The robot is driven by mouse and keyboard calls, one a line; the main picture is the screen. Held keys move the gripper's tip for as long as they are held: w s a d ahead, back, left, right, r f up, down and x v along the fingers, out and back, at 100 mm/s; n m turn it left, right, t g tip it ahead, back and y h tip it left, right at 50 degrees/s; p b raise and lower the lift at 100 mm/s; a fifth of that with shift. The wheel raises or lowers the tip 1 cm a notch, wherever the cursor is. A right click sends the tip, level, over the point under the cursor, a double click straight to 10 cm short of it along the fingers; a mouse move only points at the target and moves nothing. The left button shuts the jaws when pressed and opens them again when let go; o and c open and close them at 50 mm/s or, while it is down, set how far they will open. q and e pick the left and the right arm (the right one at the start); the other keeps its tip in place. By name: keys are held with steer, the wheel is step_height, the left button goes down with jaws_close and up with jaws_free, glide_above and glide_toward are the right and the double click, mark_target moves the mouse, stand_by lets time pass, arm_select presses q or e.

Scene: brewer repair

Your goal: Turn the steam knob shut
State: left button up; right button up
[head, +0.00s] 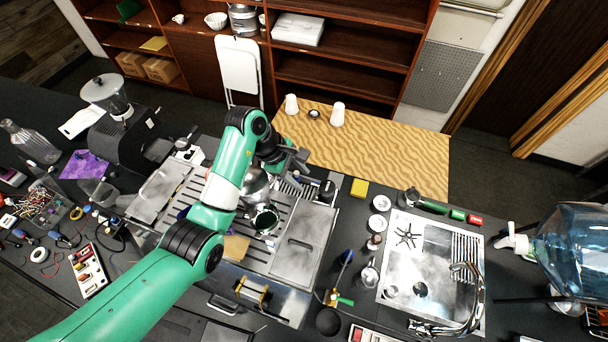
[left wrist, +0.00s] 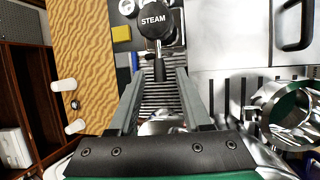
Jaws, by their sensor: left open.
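The steam knob (left wrist: 155,22) is a black round knob with white STEAM lettering, at the top of the left wrist view. Its dark stem runs down from it toward the gap between my fingertips. My left gripper (left wrist: 160,75) is open, with one finger on each side of that gap, and the knob's round head lies beyond the tips. In the head view my left gripper (head: 294,162) is over the back of the steel brewer (head: 303,238). A dark knob-like shape (head: 328,188) shows just right of it there. I cannot tell whether the fingers touch the stem. My right gripper is not in view.
A yellow block (head: 359,188) lies right of the brewer. A sink (head: 431,262) is farther right, and a grinder (head: 115,115) stands at left. The wood-grained table (head: 395,155) behind is mostly clear.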

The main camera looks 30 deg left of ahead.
arm_select(q)
jaws_close()
stand_by(1.4)
